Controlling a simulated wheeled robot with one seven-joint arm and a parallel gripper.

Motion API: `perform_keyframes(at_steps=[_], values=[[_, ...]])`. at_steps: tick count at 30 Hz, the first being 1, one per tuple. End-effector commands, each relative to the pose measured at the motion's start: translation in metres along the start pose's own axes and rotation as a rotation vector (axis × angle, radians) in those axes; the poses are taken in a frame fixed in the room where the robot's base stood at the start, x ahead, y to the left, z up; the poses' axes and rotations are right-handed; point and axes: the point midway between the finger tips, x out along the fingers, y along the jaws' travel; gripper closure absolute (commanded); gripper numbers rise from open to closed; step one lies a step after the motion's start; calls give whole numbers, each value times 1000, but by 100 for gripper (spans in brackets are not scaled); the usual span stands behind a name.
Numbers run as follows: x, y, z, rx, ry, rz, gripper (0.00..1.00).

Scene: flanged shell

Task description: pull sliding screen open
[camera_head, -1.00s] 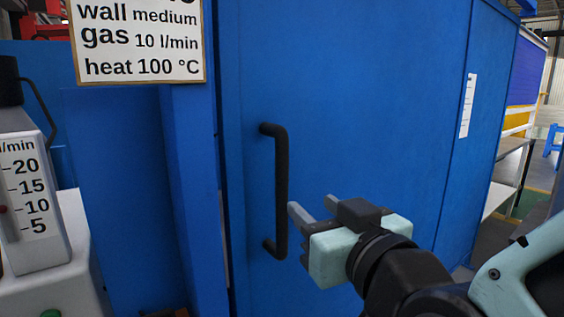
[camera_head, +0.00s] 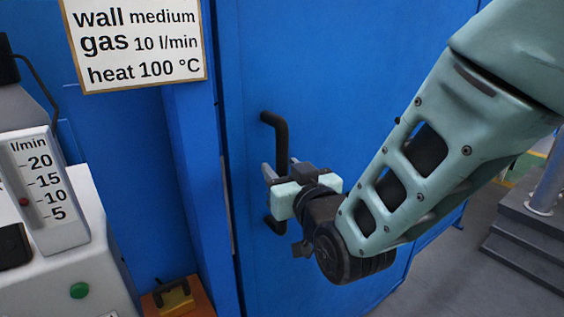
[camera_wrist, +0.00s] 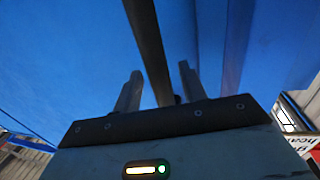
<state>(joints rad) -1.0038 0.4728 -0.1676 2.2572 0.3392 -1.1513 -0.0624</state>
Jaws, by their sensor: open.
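The sliding screen (camera_head: 330,100) is a large blue panel with a black vertical bar handle (camera_head: 281,140) near its left edge. The screen stands shut or nearly so against the blue frame post at its left; only a narrow dark gap shows there. My gripper (camera_head: 274,172) is at the middle of the handle with its jaws open. In the wrist view, the handle bar (camera_wrist: 150,50) runs between the two fingers (camera_wrist: 158,85), with space visible on either side. The middle of the handle is partly hidden by the gripper in the head view.
A flow meter (camera_head: 40,185) marked l/min stands on a white cabinet (camera_head: 75,265) at the left. A sign (camera_head: 135,42) hangs above it. An orange item (camera_head: 180,298) lies low beside the post. Grey steps (camera_head: 520,240) stand at the right, with clear floor between.

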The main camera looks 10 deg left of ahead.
Motion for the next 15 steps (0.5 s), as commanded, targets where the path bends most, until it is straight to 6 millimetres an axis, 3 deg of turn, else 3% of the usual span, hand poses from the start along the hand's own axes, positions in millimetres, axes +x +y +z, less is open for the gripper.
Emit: perform_keyframes(at_steps=[12,13,15], values=[[11,0,0,0,0,1,58],[11,0,0,0,0,1,61],[11,0,0,0,0,0,81]])
